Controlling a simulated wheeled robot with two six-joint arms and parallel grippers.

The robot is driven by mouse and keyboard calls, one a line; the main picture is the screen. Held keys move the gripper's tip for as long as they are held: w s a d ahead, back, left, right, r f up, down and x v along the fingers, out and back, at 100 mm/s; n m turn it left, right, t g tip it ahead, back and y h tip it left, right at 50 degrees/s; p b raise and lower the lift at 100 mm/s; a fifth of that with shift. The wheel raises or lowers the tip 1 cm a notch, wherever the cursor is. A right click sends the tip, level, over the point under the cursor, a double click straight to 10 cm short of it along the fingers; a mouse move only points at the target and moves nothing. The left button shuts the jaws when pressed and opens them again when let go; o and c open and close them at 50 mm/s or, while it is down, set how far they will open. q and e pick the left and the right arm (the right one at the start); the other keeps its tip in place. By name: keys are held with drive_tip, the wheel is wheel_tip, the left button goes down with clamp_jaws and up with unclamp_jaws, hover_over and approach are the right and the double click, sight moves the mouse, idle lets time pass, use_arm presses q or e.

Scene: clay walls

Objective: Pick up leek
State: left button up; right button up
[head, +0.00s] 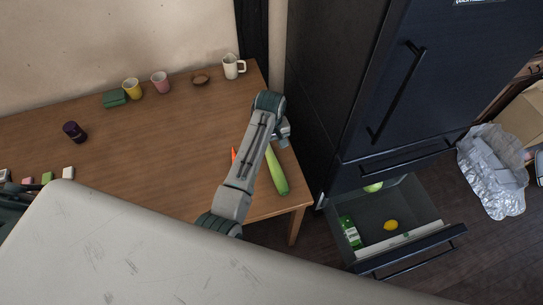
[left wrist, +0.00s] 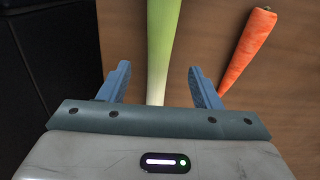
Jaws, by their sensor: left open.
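The green leek (head: 277,172) lies on the wooden table near its right edge, partly hidden by my left arm in the head view. In the left wrist view the leek (left wrist: 162,40) runs from the top edge down between the two fingers, its pale end near the gripper body. My left gripper (left wrist: 160,85) is open with the fingers on either side of the leek; I see no finger touching it. In the head view my left gripper (head: 283,130) is at the leek's far end, its fingers mostly hidden. My right gripper is not in view.
A carrot (left wrist: 248,50) lies beside the leek, close to the right finger.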

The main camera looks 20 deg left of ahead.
sight(271, 156)
use_arm(q)
drive_tip(key=shift+f, duration=0.35)
drive_tip(key=f, duration=0.1)
drive_tip(key=f+p, duration=0.1)
drive_tip(key=f, duration=0.1)
drive_tip(key=f+p, duration=0.1)
drive_tip(key=f, duration=0.1)
drive_tip(key=shift+s+d, duration=0.2)
drive_tip(key=shift+s, duration=0.05)
drive_tip(key=shift+f, duration=0.2)
drive_tip(key=shift+r, duration=0.1)
drive_tip(key=c, duration=1.2)
drive_tip(key=shift+o, duration=0.2)
